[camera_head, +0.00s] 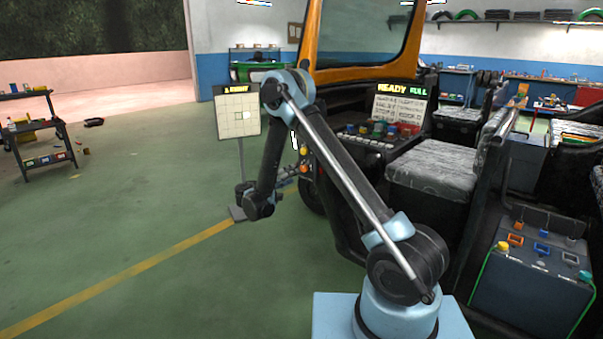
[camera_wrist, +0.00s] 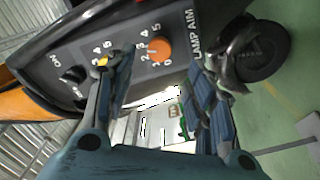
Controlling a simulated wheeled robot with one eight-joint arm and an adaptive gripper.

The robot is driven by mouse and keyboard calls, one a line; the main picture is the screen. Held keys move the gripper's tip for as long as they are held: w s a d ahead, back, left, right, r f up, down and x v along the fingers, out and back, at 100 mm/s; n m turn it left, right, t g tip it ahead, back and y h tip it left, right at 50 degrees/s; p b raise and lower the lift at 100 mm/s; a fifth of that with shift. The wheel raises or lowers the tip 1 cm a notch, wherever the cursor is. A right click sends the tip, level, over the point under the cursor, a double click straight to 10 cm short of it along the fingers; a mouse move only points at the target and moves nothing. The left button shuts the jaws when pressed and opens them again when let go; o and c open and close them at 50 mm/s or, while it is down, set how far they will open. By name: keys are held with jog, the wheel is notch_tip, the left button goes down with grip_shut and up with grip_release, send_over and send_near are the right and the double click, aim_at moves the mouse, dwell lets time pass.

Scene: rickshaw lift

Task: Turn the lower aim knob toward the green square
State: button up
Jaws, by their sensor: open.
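The lower aim knob (camera_wrist: 160,48) is a round orange knob on the dark panel marked LAMP AIM, with numbers beside it. It also shows in the head view (camera_head: 304,168). My gripper (camera_wrist: 160,72) is open, its two fingers spread to either side of the lower knob's line, with the knob visible between and beyond the tips. The upper knob (camera_wrist: 103,61) is yellow and partly hidden by the left finger; it also shows in the head view (camera_head: 303,151). The green square (camera_head: 238,115) is a green outline on the gridded board (camera_head: 224,130), with a bright white patch just right of it.
A black ON switch (camera_wrist: 72,90) sits on the same panel. The rickshaw's wheel (camera_wrist: 262,52) is close to the right finger. The board stands on a thin pole. A dark shelf rack (camera_head: 45,130) is far left; the green floor between is mostly clear.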

aim_at(302, 169)
jog(key=x, duration=0.8)
jog(key=shift+w+d, duration=0.1)
jog(key=c, duration=1.1)
